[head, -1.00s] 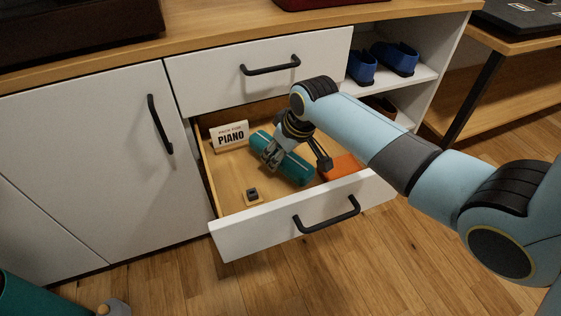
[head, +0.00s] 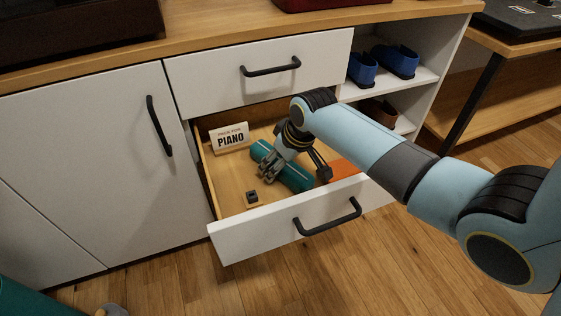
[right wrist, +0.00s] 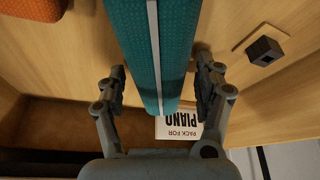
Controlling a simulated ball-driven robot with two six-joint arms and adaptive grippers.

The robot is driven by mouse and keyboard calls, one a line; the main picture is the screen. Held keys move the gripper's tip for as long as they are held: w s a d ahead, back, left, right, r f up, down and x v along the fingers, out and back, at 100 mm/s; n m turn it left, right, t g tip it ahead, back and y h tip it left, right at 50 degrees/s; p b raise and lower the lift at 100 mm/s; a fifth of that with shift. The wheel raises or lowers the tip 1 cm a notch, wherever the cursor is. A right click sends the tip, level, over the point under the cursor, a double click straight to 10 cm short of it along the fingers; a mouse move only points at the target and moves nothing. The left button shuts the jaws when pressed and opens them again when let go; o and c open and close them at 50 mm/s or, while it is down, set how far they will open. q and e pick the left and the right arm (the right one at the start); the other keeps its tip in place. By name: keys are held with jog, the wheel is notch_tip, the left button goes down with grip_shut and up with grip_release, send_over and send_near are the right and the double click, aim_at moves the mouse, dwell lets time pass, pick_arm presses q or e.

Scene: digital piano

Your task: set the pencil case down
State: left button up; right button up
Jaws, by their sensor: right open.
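The teal pencil case (head: 294,178), a long rounded case with a pale stripe, lies in the open lower drawer (head: 228,192). My right gripper (head: 293,173) reaches down over it from above. In the right wrist view the pencil case (right wrist: 152,50) lies between the two spread fingers of the right gripper (right wrist: 158,85), with a gap on each side. The right gripper is open. My left gripper is not in view.
A "pack for piano" sign (head: 230,137) stands at the drawer's back left. A small dark block on a wooden base (head: 252,197) sits near the front left. An orange item (head: 344,169) lies right of the case. The drawer front (head: 250,238) rises as an edge.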

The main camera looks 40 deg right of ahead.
jog(key=p+v, duration=0.4)
jog(key=v, duration=0.7)
jog(key=shift+r+p, duration=0.15)
jog(key=shift+p, duration=0.2)
jog(key=shift+s+d+r, duration=0.1)
jog(key=shift+s+r, duration=0.1)
jog(key=shift+r, duration=0.1)
